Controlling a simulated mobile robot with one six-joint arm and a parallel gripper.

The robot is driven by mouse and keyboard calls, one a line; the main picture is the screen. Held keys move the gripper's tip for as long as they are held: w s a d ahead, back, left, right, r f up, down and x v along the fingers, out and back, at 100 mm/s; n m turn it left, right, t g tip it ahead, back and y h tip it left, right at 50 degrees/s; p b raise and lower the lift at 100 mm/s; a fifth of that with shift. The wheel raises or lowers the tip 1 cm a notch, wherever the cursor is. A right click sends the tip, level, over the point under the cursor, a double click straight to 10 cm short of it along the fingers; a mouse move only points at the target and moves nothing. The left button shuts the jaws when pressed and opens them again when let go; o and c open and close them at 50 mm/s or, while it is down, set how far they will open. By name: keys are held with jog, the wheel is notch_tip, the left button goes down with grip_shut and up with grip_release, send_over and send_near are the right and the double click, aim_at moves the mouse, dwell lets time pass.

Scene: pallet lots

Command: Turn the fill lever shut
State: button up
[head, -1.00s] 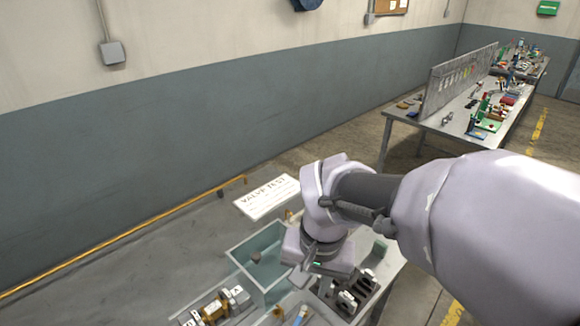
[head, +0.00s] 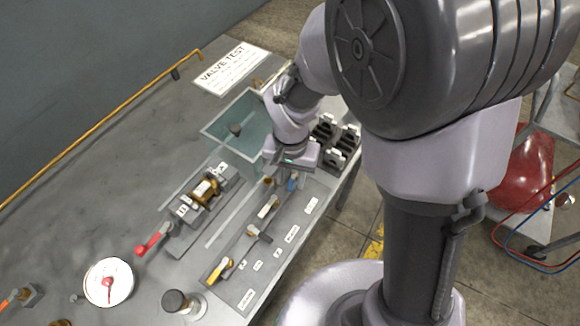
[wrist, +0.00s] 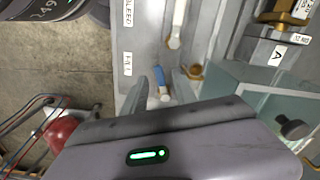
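The fill lever is a blue-handled lever (wrist: 160,76) by the FILL label (wrist: 127,65) in the wrist view. Its blue handle also shows in the head view (head: 292,183), just below my gripper (head: 288,166). In the wrist view my gripper (wrist: 160,92) is open, with one grey finger on each side of the blue lever. I cannot tell whether either finger touches it. The lever's near end is partly hidden by the gripper body.
A white-handled lever (head: 268,206) and a yellow-handled lever (head: 220,269) sit along the same panel. A glass-sided tank (head: 215,131) stands behind my gripper. A brass valve (head: 204,190), a red lever (head: 152,243) and a gauge (head: 108,282) are to the left.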

jog(key=shift+f, duration=0.45)
grip_shut()
jog(key=shift+w+a+m+b, duration=0.1)
jog(key=shift+a+m+b, duration=0.2)
jog(key=shift+m, duration=0.3)
jog(key=m, duration=0.1)
jog(key=m+b, duration=0.1)
jog(key=m, duration=0.1)
jog(key=shift+w+a, duration=0.2)
jog(key=shift+a, duration=0.15)
grip_release()
